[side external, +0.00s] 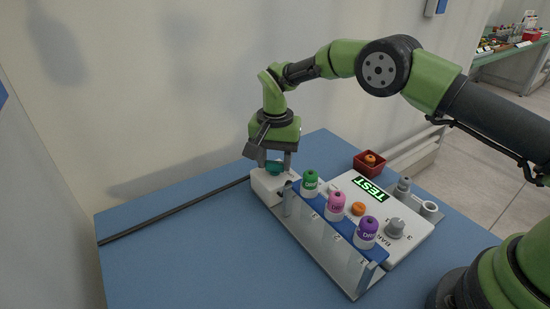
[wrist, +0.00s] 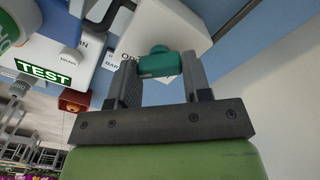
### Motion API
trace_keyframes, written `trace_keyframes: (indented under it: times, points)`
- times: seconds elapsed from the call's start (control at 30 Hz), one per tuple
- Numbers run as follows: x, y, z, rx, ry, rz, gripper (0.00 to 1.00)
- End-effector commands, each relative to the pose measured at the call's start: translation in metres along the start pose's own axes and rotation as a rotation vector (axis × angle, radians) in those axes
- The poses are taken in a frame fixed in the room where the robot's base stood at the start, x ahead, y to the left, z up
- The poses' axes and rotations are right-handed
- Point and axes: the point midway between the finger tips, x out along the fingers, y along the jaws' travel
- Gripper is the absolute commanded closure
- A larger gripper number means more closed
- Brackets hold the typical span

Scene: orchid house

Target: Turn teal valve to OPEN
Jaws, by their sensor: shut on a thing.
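The teal valve (side external: 274,167) sits on top of a white block (side external: 268,186) at the far left corner of the device. My gripper (side external: 276,160) points down over it and is shut on its handle. In the wrist view the teal handle (wrist: 160,65) lies crosswise between the two grey fingers of my gripper (wrist: 159,70). The white block (wrist: 172,22) shows behind it, with dark lettering beginning "OP" beside the left finger. The rest of the lettering is hidden, so I cannot tell the valve's exact setting.
A rack (side external: 330,239) with green-, pink- and purple-capped vials stands in front. The white panel (side external: 400,251) has a lit TEST sign (side external: 370,189), an orange button (side external: 358,208) and a grey knob (side external: 395,227). A red tray (side external: 369,169) is behind. A dark rod (side external: 175,210) runs left.

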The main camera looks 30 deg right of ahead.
Motion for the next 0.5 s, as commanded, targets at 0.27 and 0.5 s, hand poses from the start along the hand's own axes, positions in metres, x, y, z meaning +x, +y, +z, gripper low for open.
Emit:
trace_keyframes:
  times: [0.27, 0.5]
  points:
    - [-0.0011, -0.0002, -0.0008, 0.017, 0.003, -0.002, 0.79]
    - [-0.0012, -0.0002, -0.0009, 0.017, 0.003, -0.002, 0.51]
